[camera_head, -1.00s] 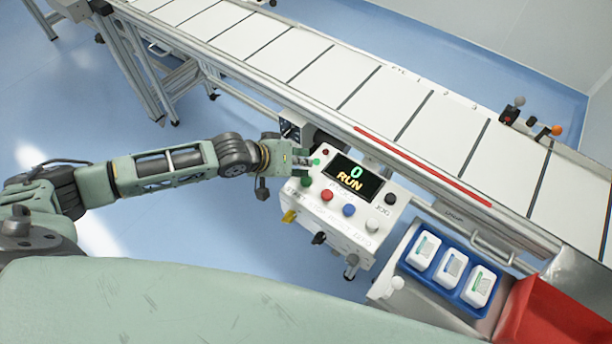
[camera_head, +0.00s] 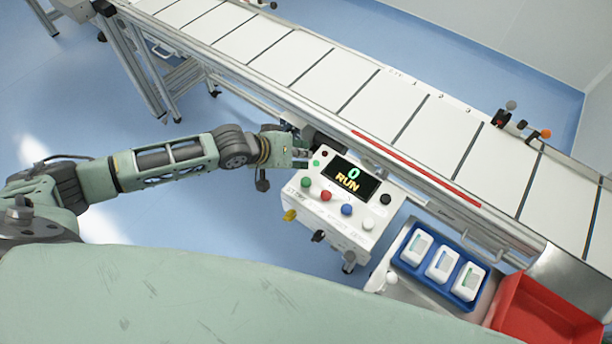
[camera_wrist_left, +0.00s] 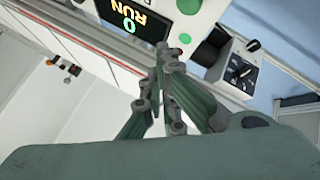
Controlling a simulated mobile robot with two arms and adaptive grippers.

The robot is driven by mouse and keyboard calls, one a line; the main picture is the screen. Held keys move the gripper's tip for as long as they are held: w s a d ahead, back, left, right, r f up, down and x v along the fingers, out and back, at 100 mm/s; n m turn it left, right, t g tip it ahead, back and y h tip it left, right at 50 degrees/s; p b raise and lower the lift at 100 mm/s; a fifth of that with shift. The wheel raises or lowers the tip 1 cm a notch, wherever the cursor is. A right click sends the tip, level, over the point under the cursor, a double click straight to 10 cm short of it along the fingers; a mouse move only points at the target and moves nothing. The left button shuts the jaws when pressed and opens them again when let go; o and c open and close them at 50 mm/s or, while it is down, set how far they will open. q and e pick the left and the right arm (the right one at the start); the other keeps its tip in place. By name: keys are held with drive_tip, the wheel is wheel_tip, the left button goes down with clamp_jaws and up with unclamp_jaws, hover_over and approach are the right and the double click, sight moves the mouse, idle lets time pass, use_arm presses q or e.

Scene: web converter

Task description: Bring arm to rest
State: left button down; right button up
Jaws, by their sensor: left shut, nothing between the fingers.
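My left arm reaches in from the left in the head view. Its left gripper (camera_head: 303,156) is shut and empty beside the upper left corner of the white control box (camera_head: 335,220). In the left wrist view the closed fingers (camera_wrist_left: 165,72) point toward the display (camera_wrist_left: 135,22) and a green lamp (camera_wrist_left: 185,38). Whether the fingertips touch the box, I cannot tell. My right gripper is not in view.
The conveyor (camera_head: 330,75) with white panels runs behind the box. Colored buttons and knobs cover the box's front. A blue tray (camera_head: 408,266) with white packs and a red bin (camera_head: 545,310) stand at the lower right. Blue floor (camera_head: 60,110) is open at the left.

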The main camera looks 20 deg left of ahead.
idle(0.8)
use_arm(q)
drive_tip(key=s+d+r+m+g, duration=0.1)
drive_tip(key=s+d+m, duration=0.3)
drive_tip(key=s+d, duration=0.6)
drive_tip(key=s+a+g+y, duration=0.2)
drive_tip(key=s+a+y, duration=0.3)
drive_tip(key=s+a, duration=0.95)
drive_tip(key=s+f+g+b, duration=0.25)
drive_tip(key=f+b, duration=0.25)
drive_tip(key=f, duration=2.7)
drive_tip(key=s+a+f+b, duration=0.3)
drive_tip(key=s+f+b, duration=0.1)
drive_tip(key=s+f, duration=1.3)
wheel_tip(320, 180, down, 2)
drive_tip(key=shift+s+f+g+y, duration=0.1)
drive_tip(key=shift+s+g+y, duration=0.2)
drive_tip(key=shift+g, duration=0.05)
